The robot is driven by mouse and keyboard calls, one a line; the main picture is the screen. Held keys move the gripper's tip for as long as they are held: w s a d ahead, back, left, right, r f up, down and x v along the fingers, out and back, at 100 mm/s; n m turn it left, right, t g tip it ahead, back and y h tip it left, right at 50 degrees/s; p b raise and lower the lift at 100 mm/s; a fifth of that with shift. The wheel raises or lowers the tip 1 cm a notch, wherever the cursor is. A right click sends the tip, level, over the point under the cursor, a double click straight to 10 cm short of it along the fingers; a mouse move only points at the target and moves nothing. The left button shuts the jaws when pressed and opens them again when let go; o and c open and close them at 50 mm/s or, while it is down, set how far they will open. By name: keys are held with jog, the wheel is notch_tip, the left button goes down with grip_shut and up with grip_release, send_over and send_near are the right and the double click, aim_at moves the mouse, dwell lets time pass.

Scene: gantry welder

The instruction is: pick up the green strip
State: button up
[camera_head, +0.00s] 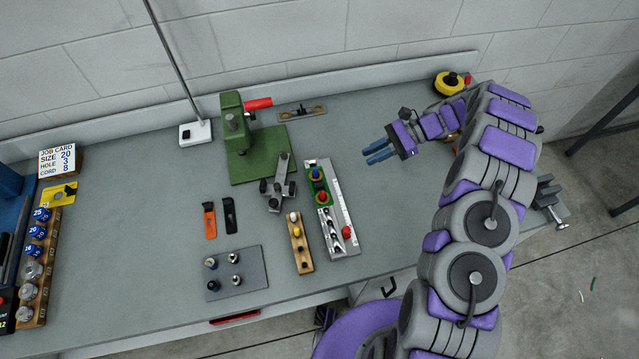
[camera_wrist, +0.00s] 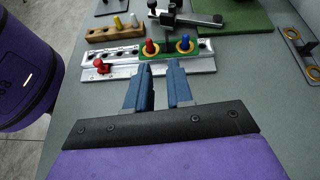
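The green strip (camera_head: 320,186) lies at the far end of a pale metal fixture (camera_head: 343,212) on the bench. Two pegs with coloured tops stand on it, one red and one blue in the wrist view, where the strip (camera_wrist: 168,53) shows ahead of my fingers. My gripper (camera_head: 368,156) is to the right of the strip in the head view, apart from it and above the bench. In the wrist view my gripper (camera_wrist: 158,66) has its two blue fingers apart with nothing between them.
A wooden block with pegs (camera_head: 300,246) stands just left of the fixture. A red knob (camera_head: 347,232) sits on the fixture's near end. A green press (camera_head: 240,140) stands behind left. Bench space right of the fixture is clear.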

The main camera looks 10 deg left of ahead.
notch_tip(320, 180, down, 3)
jog(key=w, duration=0.1)
jog(key=m+b, duration=0.1)
jog(key=b, duration=0.1)
send_near(319, 181)
jog(key=shift+y, duration=0.3)
jog(key=x, duration=0.3)
jog(key=f+x, duration=0.1)
jog(key=x, duration=0.1)
jog(key=shift+d+f, duration=0.15)
jog(key=x, duration=0.2)
jog(key=b+x, duration=0.1)
jog(key=x, duration=0.2)
jog(key=shift+r, duration=0.25)
grip_shut()
